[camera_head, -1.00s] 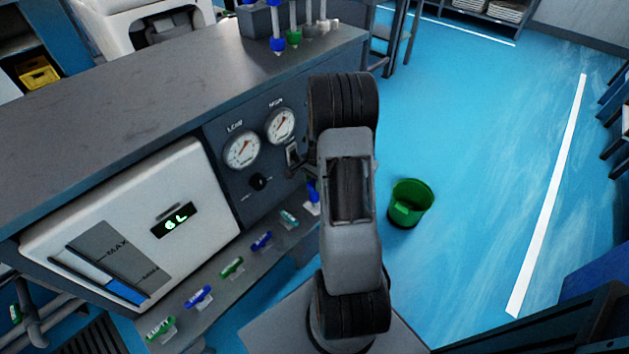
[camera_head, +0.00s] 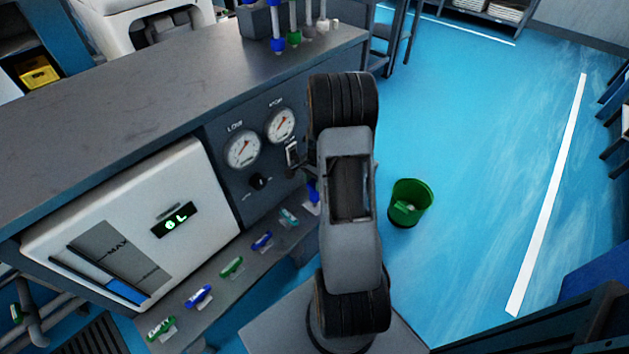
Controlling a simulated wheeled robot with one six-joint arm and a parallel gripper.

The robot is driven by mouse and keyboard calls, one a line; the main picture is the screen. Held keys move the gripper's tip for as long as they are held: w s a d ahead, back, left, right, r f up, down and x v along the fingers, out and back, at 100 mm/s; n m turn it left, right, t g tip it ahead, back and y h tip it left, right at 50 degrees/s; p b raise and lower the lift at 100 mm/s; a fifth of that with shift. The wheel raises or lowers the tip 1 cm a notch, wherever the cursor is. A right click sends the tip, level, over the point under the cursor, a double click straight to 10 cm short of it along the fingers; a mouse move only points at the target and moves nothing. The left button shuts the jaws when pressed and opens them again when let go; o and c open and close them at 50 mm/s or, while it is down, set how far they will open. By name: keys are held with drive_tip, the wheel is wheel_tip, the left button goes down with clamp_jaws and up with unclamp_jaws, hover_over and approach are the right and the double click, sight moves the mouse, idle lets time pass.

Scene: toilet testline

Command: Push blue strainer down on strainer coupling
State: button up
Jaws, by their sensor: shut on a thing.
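My arm stands upright in the middle of the head view and blocks the sight of its own far end. My gripper cannot be made out behind it; only a small dark piece shows at the arm's left edge, below a switch (camera_head: 292,153) on the panel. I cannot pick out the blue strainer or the strainer coupling with certainty. Blue-ended (camera_head: 277,45) and green-ended (camera_head: 295,39) rods hang at a grey holder on the far end of the counter; what they are is unclear.
The dark counter (camera_head: 130,120) runs along the left, with two gauges (camera_head: 262,137) and a white tank (camera_head: 130,235) on its front. A green bin (camera_head: 411,203) stands right of my arm.

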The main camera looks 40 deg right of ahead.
drive_tip(key=shift+f+b, duration=0.95)
drive_tip(key=shift+f, duration=0.65)
drive_tip(key=o, duration=1.1)
drive_tip(key=shift+c, duration=0.2)
wheel_tip(320, 180, up, 14)
drive_tip(key=d+p, duration=0.1)
drive_tip(key=p, duration=0.3)
drive_tip(key=shift+w+d, duration=0.15)
drive_tip(key=shift+d, duration=0.2)
drive_tip(key=shift+f, duration=0.1)
drive_tip(key=s+a+r+n+p, duration=0.1)
drive_tip(key=a+r+n+p, duration=0.1)
drive_tip(key=a+r+p, duration=0.35)
drive_tip(key=a+r+n+t+h+p, duration=0.1)
drive_tip(key=a+r+n+p, duration=0.1)
drive_tip(key=r, duration=0.6)
drive_tip(key=s+a+r+n+p, duration=0.1)
drive_tip(key=a+r+n+p, duration=0.1)
drive_tip(key=a+r+p, duration=0.3)
drive_tip(key=s+a+r+n+t+p, duration=0.1)
drive_tip(key=s+a+r+n+p, duration=0.4)
drive_tip(key=r, duration=0.4)
drive_tip(key=s+a+r+n+t+p, duration=0.1)
drive_tip(key=s+a+r+n+p, duration=0.4)
drive_tip(key=r, duration=0.5)
drive_tip(key=shift+s+t+p, duration=0.35)
drive_tip(key=shift+t+p, duration=0.05)
drive_tip(key=shift+p, duration=0.35)
